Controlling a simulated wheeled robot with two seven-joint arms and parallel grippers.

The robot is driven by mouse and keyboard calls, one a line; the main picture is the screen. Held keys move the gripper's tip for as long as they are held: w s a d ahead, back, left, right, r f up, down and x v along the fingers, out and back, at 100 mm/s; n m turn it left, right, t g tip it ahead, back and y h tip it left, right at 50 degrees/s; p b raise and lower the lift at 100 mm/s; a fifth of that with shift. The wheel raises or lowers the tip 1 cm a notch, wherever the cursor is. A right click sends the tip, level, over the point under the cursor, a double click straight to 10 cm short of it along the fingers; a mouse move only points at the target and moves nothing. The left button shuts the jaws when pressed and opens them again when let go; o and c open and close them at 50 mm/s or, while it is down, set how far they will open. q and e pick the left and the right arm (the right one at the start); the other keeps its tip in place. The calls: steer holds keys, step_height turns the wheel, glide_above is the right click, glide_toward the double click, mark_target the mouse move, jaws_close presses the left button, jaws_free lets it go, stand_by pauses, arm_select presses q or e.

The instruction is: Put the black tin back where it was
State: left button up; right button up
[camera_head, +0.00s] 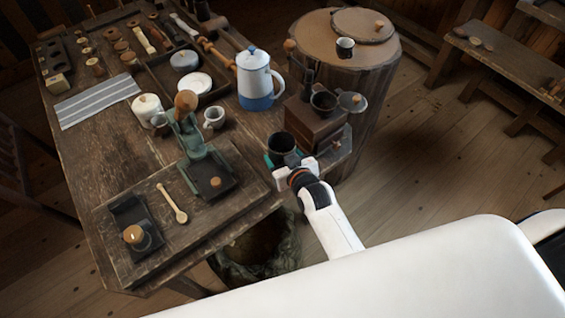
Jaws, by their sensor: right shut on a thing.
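The black tin (282,142) is a dark open-topped cylinder at the right edge of the wooden table (110,160). My right gripper (286,161) reaches up from below with its white arm and is shut on the tin's near side. The gripper hides the tin's lower part, so I cannot tell whether it touches the table. My left gripper is not in view.
A brown wooden grinder box (312,124) stands close to the right of the tin. A blue-and-white enamel pot (255,82) stands behind it. A green press (195,150) and a white cup (214,117) stand left. A round barrel table (330,45) is behind.

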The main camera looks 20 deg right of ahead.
steer(key=shift+f, duration=1.6)
steer(key=shift+f, duration=0.15)
steer(key=o, duration=1)
steer(key=shift+o, duration=0.2)
steer(key=v, duration=1.2)
steer(key=shift+r, duration=0.2)
